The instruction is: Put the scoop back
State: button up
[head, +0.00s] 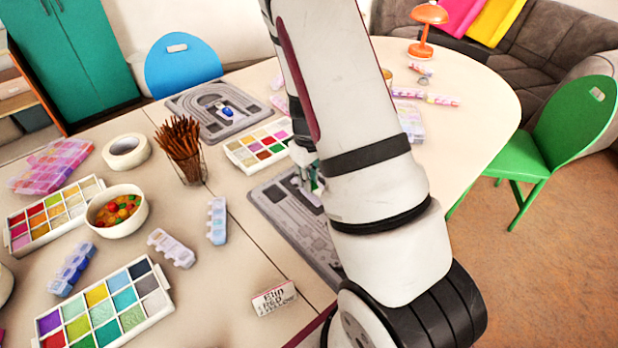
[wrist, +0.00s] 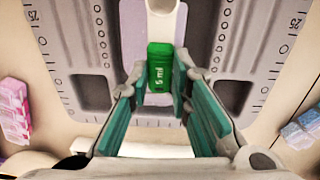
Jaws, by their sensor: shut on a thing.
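A scoop with a green end marked "5 ml" (wrist: 159,70) and a pale, holed part beyond it is between my gripper's (wrist: 160,92) teal-padded fingers in the wrist view. My gripper is shut on the green end. The scoop is over the grey bead board (wrist: 215,60), which has recesses and printed scales; I cannot tell whether it touches. In the head view the same board (head: 277,208) lies at the table's middle. My gripper (head: 312,188) is over it, largely hidden by my arm, and the scoop is hard to make out there.
A second grey board (head: 188,105) with a blue item (head: 226,111) lies farther back. A paint-like colour tray (head: 258,146), a pot of brown sticks (head: 183,150) and a name block (head: 273,298) stand near the board. Bead boxes show at both sides in the wrist view.

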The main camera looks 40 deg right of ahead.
jog(key=shift+f+b, duration=0.3)
jog(key=o, duration=0.9)
jog(key=shift+r, duration=0.1)
jog(key=s+a+r+t+y+p, duration=0.1)
jog(key=a+r, duration=0.2)
jog(key=r, duration=0.7)
jog(key=s+a+r+p, duration=0.1)
jog(key=a+r, duration=0.3)
jog(key=r, duration=0.5)
jog(key=s+a+r+t, duration=0.1)
jog(key=s+a+r, duration=0.5)
jog(key=s, duration=0.4)
jog(key=s+a+r+t, duration=0.1)
jog(key=s+a+r, duration=0.5)
jog(key=s, duration=0.4)
jog(key=shift+s+a, duration=0.25)
jog(key=shift+a, duration=0.1)
